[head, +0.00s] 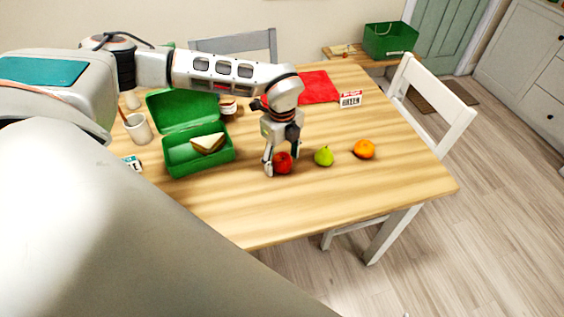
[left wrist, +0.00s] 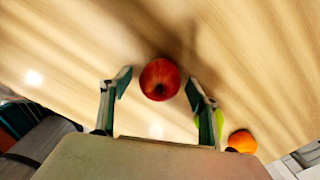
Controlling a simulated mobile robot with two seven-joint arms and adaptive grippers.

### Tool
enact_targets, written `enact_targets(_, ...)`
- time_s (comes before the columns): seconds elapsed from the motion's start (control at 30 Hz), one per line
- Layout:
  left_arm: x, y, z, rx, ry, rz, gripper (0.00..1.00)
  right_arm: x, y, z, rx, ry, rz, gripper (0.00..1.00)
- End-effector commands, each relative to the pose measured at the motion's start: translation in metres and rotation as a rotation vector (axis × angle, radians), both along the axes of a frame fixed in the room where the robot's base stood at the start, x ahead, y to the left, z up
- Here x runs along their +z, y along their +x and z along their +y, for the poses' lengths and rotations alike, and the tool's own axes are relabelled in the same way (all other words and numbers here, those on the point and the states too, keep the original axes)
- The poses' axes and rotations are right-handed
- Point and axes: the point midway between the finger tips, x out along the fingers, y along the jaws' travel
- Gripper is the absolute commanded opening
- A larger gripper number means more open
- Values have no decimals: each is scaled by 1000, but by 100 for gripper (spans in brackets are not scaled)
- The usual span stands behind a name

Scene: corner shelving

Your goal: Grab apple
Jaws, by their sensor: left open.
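A red apple (head: 282,163) stands on the wooden table, left of a green pear (head: 324,156) and an orange (head: 364,149). My left gripper (head: 282,170) points down over the apple and is open, with its fingers on either side of it. In the left wrist view the apple (left wrist: 160,79) lies between the spread fingertips (left wrist: 157,84), with a gap on each side. The pear (left wrist: 200,112) is partly hidden behind one finger there, and the orange (left wrist: 242,141) is at the lower right. My right gripper is not in view.
An open green lunchbox (head: 172,167) with a sandwich (head: 208,143) stands left of the gripper. A mug (head: 138,130) is further left. A red cloth (head: 318,88) and a small sign (head: 350,99) lie behind. The table front is clear.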

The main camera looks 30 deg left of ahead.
Motion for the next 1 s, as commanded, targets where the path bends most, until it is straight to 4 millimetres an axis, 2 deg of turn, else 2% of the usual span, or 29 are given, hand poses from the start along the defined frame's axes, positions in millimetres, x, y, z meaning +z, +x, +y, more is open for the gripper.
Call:
enact_targets(0.27,-4,0,0,0,0,0,61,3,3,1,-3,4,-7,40)
enact_targets(0.43,-4,0,0,0,0,0,19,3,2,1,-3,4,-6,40)
enact_targets(0.8,-2,0,0,0,0,-1,18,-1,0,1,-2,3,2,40)
enact_targets(1.0,13,1,0,1,-1,-3,18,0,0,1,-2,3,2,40)
